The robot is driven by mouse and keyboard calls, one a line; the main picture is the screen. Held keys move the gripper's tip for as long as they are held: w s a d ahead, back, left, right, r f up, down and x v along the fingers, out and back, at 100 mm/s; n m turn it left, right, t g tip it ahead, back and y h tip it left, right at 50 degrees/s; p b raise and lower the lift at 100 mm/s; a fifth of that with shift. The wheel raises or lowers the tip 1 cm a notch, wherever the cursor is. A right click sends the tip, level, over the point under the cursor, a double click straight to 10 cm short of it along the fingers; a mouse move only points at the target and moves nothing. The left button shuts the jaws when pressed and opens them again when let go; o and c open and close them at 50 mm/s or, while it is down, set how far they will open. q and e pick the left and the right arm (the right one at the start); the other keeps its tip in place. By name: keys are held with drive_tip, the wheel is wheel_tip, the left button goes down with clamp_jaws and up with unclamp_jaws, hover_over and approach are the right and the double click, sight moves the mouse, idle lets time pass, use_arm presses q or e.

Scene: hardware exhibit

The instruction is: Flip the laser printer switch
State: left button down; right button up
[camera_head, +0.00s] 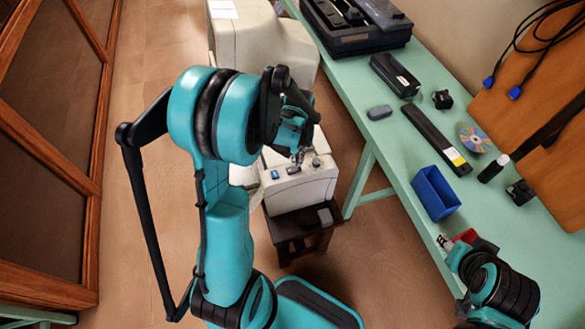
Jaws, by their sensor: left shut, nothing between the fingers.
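The laser printer (301,193) is a beige machine on a dark stool, right of the picture's centre. Its top panel carries a small blue switch-like part (275,174), a dark grey part (293,170) and a round knob (316,162). I cannot tell which of these is the switch. My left gripper (299,156) is shut and empty, pointing down at the panel between the dark part and the knob. Whether its tips touch the panel cannot be told. My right gripper (444,243) is small and partly hidden near the bench's front edge.
A green bench (395,150) runs along the right, holding a blue bin (435,193), a black bar-shaped unit (436,138), a disc (474,139) and a black device (355,25). A larger beige machine (250,40) stands behind. Wood-framed glass panels line the left; floor between is clear.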

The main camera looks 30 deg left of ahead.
use_arm(q)
drive_tip(key=shift+f+b, duration=0.95)
drive_tip(key=shift+f, duration=0.15)
idle(0.9)
drive_tip(key=shift+r+p, duration=2.45)
drive_tip(key=shift+r, duration=1.1)
